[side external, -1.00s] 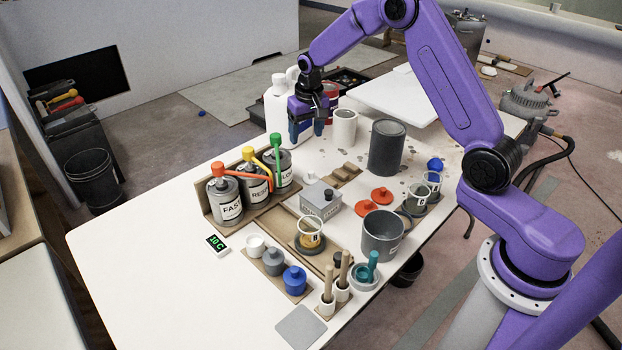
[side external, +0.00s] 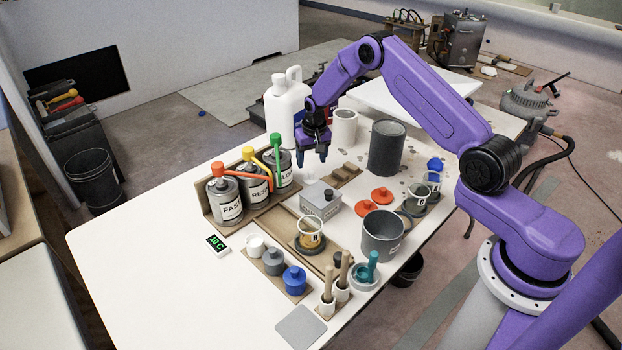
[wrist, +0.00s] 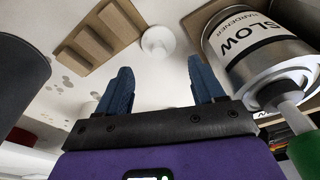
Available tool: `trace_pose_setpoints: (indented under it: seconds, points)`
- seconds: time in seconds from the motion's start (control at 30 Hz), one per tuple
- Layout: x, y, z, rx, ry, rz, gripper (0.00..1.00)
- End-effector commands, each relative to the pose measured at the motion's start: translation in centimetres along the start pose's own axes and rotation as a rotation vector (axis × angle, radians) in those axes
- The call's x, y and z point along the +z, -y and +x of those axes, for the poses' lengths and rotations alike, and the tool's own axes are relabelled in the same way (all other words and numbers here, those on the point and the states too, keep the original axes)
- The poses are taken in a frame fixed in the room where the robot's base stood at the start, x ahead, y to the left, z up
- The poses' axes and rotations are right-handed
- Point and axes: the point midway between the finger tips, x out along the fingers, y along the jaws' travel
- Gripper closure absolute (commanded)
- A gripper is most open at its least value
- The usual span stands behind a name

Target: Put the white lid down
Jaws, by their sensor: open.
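A pale round disc with a small raised centre, apparently the white lid (wrist: 157,41), lies on the white table in the wrist view. It is ahead of my fingertips, between the stepped wooden block and the SLOW can. My gripper (side external: 312,158) is above the table beside the green-spouted can. In the wrist view my gripper (wrist: 160,72) has its two blue fingers wide apart with nothing between them.
The SLOW hardener can (wrist: 262,52) is close on the right in the wrist view. The stepped wooden block (wrist: 98,36) is at left. A white jug (side external: 280,112), a white pot (side external: 344,128) and a dark grey can (side external: 386,148) stand around my gripper. The table's front left is clear.

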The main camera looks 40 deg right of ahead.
Motion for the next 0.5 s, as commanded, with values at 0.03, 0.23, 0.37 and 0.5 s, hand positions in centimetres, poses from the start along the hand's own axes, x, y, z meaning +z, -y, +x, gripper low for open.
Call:
trace_pose_setpoints:
  seconds: [0.03,0.23,0.37,0.5]
  points:
    - [0.0,0.0,0.6,0.000,0.001,0.000,0.32]
    - [0.0,0.0,1.5,0.000,-0.001,-0.001,0.32]
    - [0.2,0.0,2.9,0.001,0.001,-0.001,0.32]
    - [0.3,-0.1,4.8,0.000,0.001,-0.001,0.32]
